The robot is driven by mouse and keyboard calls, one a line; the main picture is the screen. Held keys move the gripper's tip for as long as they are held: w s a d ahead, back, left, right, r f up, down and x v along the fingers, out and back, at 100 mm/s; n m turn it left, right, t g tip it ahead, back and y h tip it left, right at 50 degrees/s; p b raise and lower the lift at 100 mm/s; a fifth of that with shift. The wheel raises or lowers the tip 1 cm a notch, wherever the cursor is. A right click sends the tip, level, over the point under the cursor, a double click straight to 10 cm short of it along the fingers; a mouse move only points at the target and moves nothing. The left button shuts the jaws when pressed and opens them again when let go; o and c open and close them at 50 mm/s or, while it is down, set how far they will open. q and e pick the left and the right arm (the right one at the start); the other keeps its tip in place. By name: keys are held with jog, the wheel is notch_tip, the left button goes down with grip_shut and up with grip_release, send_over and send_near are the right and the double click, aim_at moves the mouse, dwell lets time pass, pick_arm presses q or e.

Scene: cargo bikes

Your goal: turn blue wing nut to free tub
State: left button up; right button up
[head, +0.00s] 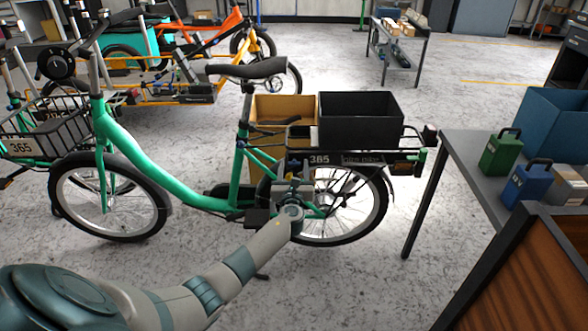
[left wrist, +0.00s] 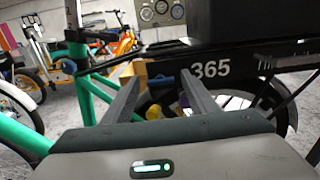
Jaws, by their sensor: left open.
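The black tub (head: 360,118) sits on the rear rack of the green bike (head: 150,180); its dark underside fills the top right of the left wrist view (left wrist: 245,22). A small blue part (left wrist: 160,77), perhaps the wing nut, shows between my fingers below the rack; its shape is too small to make out. My left gripper (head: 293,188) is in front of the rear wheel, below the 365 plate. In the left wrist view its two fingers (left wrist: 158,88) are apart with nothing clearly held between them. My right gripper is in neither view.
A tan box (head: 284,106) stands beside the tub. Yellow (left wrist: 153,112) and purple (left wrist: 184,101) parts show beyond my fingers. Floor between bike and table is clear.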

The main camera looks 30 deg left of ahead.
pick_arm(q)
jog(key=c, duration=1.1)
jog(key=shift+o, duration=0.2)
jog(key=shift+n, duration=0.3)
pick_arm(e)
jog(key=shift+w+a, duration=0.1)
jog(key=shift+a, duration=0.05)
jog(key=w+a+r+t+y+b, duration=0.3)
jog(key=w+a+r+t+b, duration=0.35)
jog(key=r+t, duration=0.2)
pick_arm(q)
jog(key=shift+f+n+b, duration=0.15)
jog(key=shift+n+b, duration=0.95)
jog(key=shift+n, duration=7.7)
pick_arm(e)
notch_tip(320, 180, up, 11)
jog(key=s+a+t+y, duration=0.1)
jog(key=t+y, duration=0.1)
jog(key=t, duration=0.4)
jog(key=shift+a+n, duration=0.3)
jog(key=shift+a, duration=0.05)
